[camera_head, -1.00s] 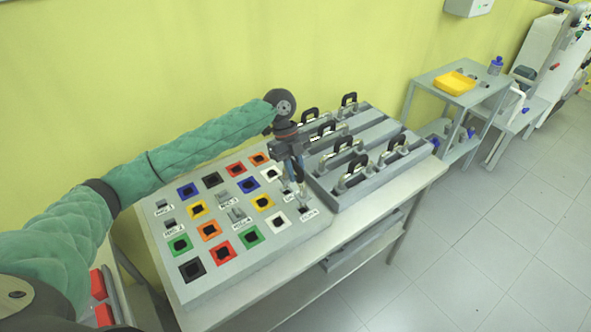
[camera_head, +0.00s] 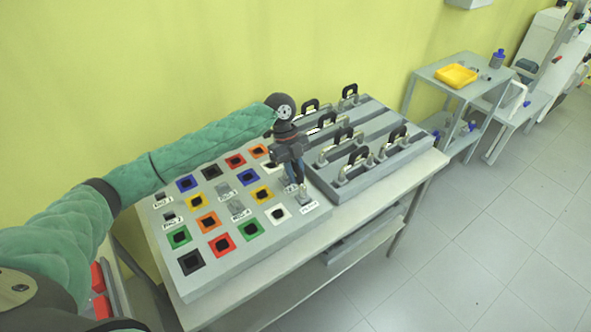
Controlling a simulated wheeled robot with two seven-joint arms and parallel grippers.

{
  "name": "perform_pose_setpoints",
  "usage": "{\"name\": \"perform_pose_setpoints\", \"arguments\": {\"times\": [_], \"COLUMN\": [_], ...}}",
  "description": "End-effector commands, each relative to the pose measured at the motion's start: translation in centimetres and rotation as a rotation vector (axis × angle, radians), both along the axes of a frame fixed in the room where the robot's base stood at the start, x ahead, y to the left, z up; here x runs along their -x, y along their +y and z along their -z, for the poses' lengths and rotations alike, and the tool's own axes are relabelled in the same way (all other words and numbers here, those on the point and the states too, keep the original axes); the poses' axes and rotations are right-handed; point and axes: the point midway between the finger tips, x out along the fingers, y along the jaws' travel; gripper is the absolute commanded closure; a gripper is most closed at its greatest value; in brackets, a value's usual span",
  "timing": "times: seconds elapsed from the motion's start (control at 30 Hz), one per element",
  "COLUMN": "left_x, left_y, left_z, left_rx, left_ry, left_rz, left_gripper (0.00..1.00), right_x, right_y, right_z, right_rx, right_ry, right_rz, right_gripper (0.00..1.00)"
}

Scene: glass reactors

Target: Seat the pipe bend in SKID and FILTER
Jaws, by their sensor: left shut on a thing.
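My left gripper (camera_head: 296,185) points down over the right front part of the grey board (camera_head: 250,270), shut on a small grey piece that looks like the pipe bend (camera_head: 290,187). The fingers hide much of it. Small grey sockets with white labels stand right under and beside the fingertips; the front one, apparently FILTER (camera_head: 304,198), shows just right of them. The SKID label is largely hidden by the gripper. I cannot tell whether the bend's ends touch the sockets or are inside them. My right gripper is not in view.
The board carries several coloured square sockets, such as a red one (camera_head: 222,244) and a white one (camera_head: 277,214). Right of it, a grey rack (camera_head: 345,198) holds several black-handled pipe pieces close to my gripper. A side table with a yellow tray (camera_head: 456,76) stands further right.

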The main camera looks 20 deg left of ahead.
Motion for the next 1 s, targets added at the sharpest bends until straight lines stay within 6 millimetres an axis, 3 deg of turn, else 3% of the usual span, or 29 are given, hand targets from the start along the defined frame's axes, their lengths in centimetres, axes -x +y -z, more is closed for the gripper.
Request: {"name": "perform_pose_setpoints", "arguments": {"times": [0.4, 1.0], "left_x": [0.0, 0.0], "left_y": [0.0, 0.0], "left_z": [0.4, 0.6], "left_rx": [0.001, 0.001], "left_ry": [-0.001, 0.0], "left_rz": [0.0, 0.0], "left_gripper": [1.0, 1.0], "right_x": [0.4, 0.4], "right_y": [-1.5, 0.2], "right_z": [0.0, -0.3], "right_rx": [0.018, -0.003], "right_ry": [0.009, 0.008], "right_rz": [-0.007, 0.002], "right_gripper": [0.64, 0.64]}}
